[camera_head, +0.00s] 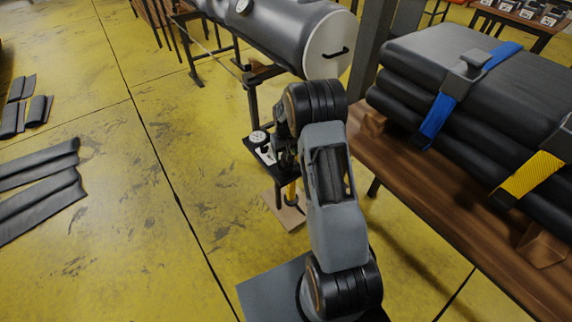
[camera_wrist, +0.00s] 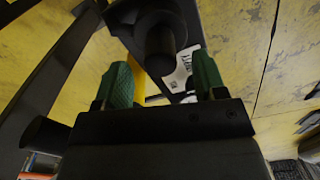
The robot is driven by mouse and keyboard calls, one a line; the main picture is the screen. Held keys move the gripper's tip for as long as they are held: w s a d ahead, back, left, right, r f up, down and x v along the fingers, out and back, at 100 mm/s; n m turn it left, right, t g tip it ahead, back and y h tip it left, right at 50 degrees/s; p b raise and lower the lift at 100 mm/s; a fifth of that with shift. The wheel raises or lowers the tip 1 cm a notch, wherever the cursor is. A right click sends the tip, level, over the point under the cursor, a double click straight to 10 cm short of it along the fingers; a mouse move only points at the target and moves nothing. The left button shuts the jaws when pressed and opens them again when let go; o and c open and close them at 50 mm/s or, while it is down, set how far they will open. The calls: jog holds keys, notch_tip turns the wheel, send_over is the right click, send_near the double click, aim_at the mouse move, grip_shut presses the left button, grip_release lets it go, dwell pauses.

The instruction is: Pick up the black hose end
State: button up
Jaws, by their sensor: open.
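In the wrist view, my gripper (camera_wrist: 161,66) is open, with a green-padded finger on each side. A black round piece (camera_wrist: 160,42), which looks like the black hose end, shows in the gap between the fingertips. I see space between it and both pads; its exact depth is hard to tell. In the head view, my arm reaches down to a small black stand (camera_head: 254,147) and hides most of my gripper and the hose end.
A dial gauge (camera_head: 258,136) sits on the stand, above a wooden base (camera_head: 287,213). A grey tank (camera_head: 275,30) is behind. Strapped black folded boats (camera_head: 455,60) lie on a wooden bench (camera_head: 400,165) at right. Yellow floor (camera_head: 150,230) is open at left, with dark folded pieces (camera_head: 40,195).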

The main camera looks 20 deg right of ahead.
aim_at(285, 155)
notch_tip(285, 155, down, 3)
jog(key=shift+f+b, duration=0.1)
jog(key=shift+b, duration=0.2)
jog(key=c, duration=1.1)
